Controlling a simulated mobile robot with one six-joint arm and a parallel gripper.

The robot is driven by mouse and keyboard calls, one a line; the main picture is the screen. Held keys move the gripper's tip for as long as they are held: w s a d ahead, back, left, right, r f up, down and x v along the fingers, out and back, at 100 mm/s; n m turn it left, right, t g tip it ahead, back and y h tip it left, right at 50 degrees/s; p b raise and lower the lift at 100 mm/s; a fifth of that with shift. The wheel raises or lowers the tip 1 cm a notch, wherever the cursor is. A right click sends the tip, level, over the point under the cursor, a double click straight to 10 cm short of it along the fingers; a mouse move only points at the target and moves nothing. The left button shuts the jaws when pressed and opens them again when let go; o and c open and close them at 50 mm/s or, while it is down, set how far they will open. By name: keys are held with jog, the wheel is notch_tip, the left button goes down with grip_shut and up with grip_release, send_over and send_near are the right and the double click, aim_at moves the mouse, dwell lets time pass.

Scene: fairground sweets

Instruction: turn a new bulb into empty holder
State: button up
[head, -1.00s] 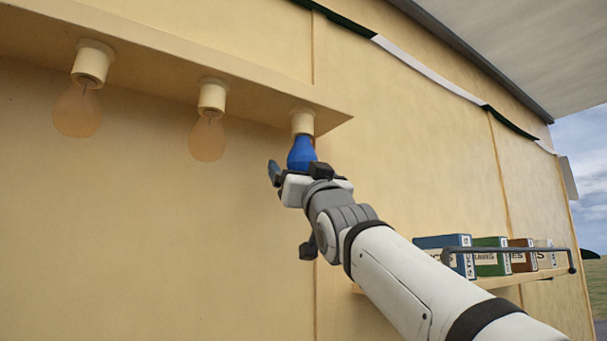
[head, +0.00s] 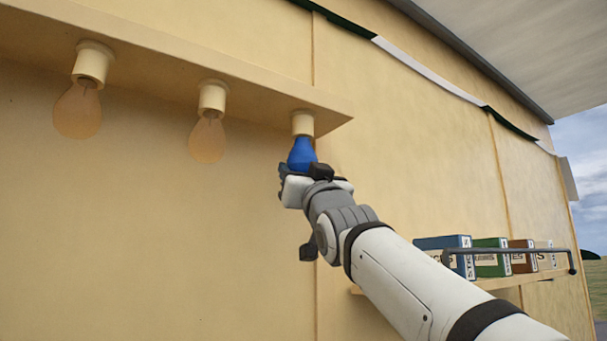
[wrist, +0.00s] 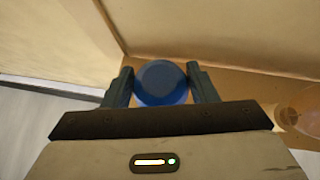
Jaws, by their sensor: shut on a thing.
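A blue bulb (head: 302,153) stands upright with its neck at the rightmost cream holder (head: 303,122), under the end of the wooden ledge. Whether its thread is fully seated cannot be told, as the holder hides it. My gripper (head: 302,172) is below the holder and shut on the bulb's lower part. In the wrist view the blue bulb (wrist: 160,82) shows as a round end between the two dark fingers, which touch its sides. The other two holders, the middle one (head: 212,97) and the left one (head: 92,64), carry clear amber bulbs (head: 207,138).
The wooden ledge (head: 170,65) runs above the holders along the cream wall. A shelf (head: 525,277) at the lower right holds several boxes, among them a blue one (head: 440,257), behind a dark rail. The wall below the bulbs is clear.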

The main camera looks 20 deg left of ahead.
jog(key=shift+r+g+y+p, duration=0.3)
jog(key=shift+y+p, duration=0.1)
jog(key=shift+p, duration=0.6)
jog(key=shift+w+f+n+g+y+p, duration=0.15)
jog(key=shift+n+g+y+p, duration=0.6)
jog(key=shift+p, duration=0.7)
jog(key=shift+n+g+y+p, duration=0.85)
jog(key=shift+g+y+p, duration=0.55)
jog(key=shift+p, duration=0.65)
jog(key=shift+f+n+g+y+p, duration=0.1)
jog(key=shift+n+g+y+p, duration=0.65)
jog(key=shift+g+p, duration=0.5)
jog(key=shift+n+g+y+p, duration=0.65)
jog(key=shift+g+y+p, duration=0.2)
jog(key=shift+g, duration=0.65)
jog(key=shift+c, duration=0.2)
jog(key=shift+n+g+y+p, duration=0.25)
jog(key=shift+n+g+p, duration=0.15)
jog(key=shift+g, duration=0.4)
jog(key=shift+n+g+y+p, duration=0.3)
jog(key=shift+n+g+p, duration=0.2)
jog(key=shift+g, duration=0.6)
jog(key=shift+f, duration=0.1)
jog(key=o, duration=1.2)
